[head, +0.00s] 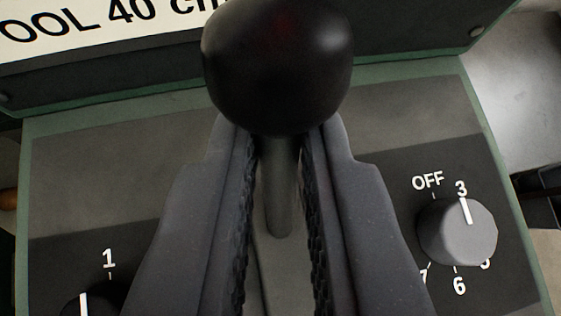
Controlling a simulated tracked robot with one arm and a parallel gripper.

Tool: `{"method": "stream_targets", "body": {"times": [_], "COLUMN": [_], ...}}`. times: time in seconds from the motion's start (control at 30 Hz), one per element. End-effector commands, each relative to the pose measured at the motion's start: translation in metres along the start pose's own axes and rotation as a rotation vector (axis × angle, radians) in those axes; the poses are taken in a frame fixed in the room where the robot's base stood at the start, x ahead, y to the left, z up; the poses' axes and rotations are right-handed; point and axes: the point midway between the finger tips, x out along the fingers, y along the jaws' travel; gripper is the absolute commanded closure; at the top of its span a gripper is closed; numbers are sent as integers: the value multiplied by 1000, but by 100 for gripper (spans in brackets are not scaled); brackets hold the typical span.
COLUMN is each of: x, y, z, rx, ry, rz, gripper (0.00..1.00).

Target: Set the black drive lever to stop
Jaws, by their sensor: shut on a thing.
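The black drive lever (278,62) has a large round knob at the top centre of the head view. Its grey shaft (280,190) runs down below the knob towards a panel. My gripper (281,132) has one dark ribbed finger on each side of the lever, and it is shut on the lever just under the knob. The fingertips are partly hidden behind the knob. No stop mark or other lever marking is visible, so I cannot tell the lever's setting.
A grey dial (457,232) on the right of the panel points at 3, beside an OFF mark. Another dial (95,303), marked 1, is cut off at lower left. A white sign (105,25) reading "OOL 40 cm" is behind. The green-edged panel (95,165) has bare areas on both sides.

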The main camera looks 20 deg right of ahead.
Motion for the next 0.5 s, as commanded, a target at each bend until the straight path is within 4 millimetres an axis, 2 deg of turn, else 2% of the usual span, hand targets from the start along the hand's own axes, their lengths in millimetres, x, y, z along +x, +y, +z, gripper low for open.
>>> {"method": "stream_targets", "body": {"times": [0.5], "x": [-24], "y": [4], "z": [13], "rx": [32], "ry": [176], "rz": [-16], "gripper": [100]}}
